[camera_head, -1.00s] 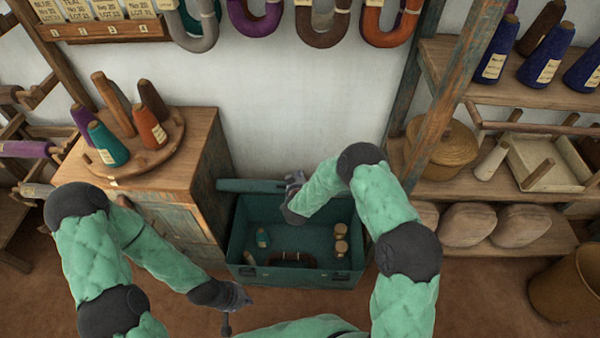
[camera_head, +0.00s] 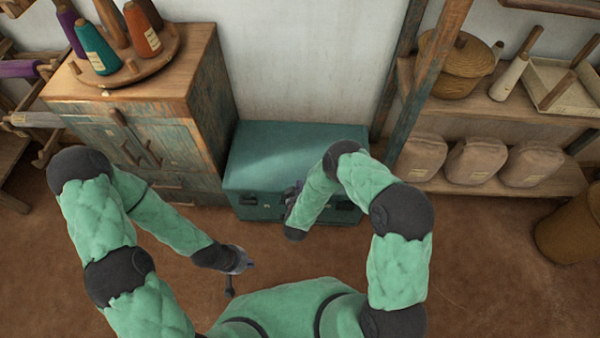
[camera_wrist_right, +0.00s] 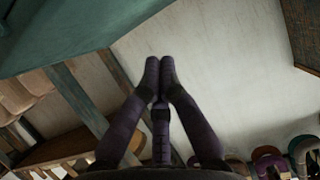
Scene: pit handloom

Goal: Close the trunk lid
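The teal trunk (camera_head: 262,212) stands on the floor against the wall. Its lid (camera_head: 270,145) lies over the top and hides the inside; no gap shows at the front, though my right arm covers part of that edge. My right gripper (camera_head: 294,190) is at the trunk's front edge, right of its middle. In the right wrist view its fingertips (camera_wrist_right: 160,66) are together with nothing between them, and a teal surface of the trunk (camera_wrist_right: 75,30) is at upper left. My left gripper (camera_head: 240,278) is open and empty above the floor, in front and left of the trunk.
A wooden cabinet (camera_head: 170,110) with yarn cones on top stands close at the trunk's left. At the right, a shelf post (camera_head: 425,75) and shelves with sacks (camera_head: 470,160) stand near. The floor (camera_head: 480,270) in front is clear.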

